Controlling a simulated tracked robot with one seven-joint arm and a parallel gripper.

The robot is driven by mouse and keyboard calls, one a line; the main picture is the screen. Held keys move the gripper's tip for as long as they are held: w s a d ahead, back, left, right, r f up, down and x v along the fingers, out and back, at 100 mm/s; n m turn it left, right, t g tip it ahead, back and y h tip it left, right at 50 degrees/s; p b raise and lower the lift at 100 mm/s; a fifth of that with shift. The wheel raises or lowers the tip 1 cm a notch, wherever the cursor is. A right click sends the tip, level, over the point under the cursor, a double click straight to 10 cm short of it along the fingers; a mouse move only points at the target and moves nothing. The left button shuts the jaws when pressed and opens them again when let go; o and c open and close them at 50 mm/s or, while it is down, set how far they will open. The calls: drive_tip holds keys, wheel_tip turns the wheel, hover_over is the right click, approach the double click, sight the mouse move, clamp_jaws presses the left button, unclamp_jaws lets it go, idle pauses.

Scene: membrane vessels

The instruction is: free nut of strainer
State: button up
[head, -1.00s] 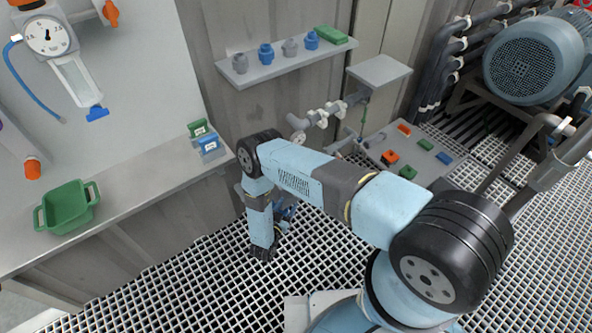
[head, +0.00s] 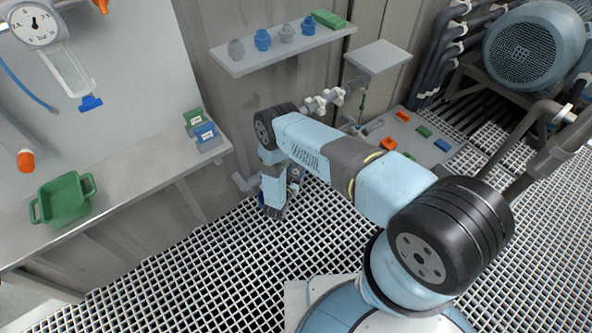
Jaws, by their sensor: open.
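I cannot clearly pick out the strainer or its nut. A grey pipe elbow (head: 244,181) shows low by the wall, left of my wrist, and the part to its right is hidden behind my arm. Another grey pipe with white fittings (head: 325,100) runs along the wall above my elbow. My forearm hangs down, and my gripper (head: 294,181) is low over the floor grating. It is open but small and mostly covered by my wrist, so its fingertips are not distinct. I see nothing held in it.
A bench at left bears a green tray (head: 65,200) and small green and blue labelled holders (head: 205,134). A wall shelf (head: 285,50) holds grey and blue fittings and a green block. A grey panel (head: 415,140) with coloured blocks lies at right. The foreground grating (head: 200,270) is clear.

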drive_tip(key=shift+w+d, duration=0.3)
drive_tip(key=shift+w, duration=0.2)
drive_tip(key=shift+c, duration=0.3)
